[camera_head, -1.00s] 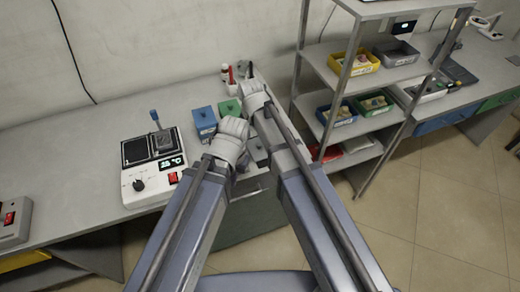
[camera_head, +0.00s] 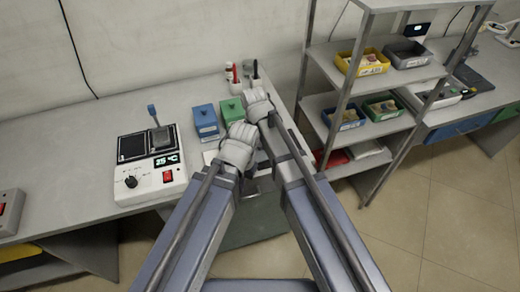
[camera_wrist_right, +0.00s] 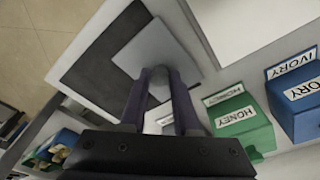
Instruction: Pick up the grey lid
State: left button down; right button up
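A flat light-grey square (camera_wrist_right: 185,48), which looks like the grey lid, shows in the right wrist view against a darker square surface. My right gripper (camera_wrist_right: 158,72) has its two dark fingers close together over it. I cannot tell whether they grip it or only overlap it in the picture. In the head view my right gripper (camera_head: 258,104) is beside the green box (camera_head: 231,111), its fingertips hidden by its own wrist. My left gripper (camera_head: 238,148) is just in front and to the left; its fingers are hidden. The grey lid is not clear in the head view.
The green box, labelled HONEY, and a blue box (camera_head: 205,122), labelled IVORY, stand close by. A white heater unit (camera_head: 152,168) is to the left. A metal shelf rack (camera_head: 345,85) with bins stands close on the right. Pens in holders (camera_head: 240,80) are behind.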

grip_shut()
jog(key=shift+r, duration=0.2)
dwell(0.3)
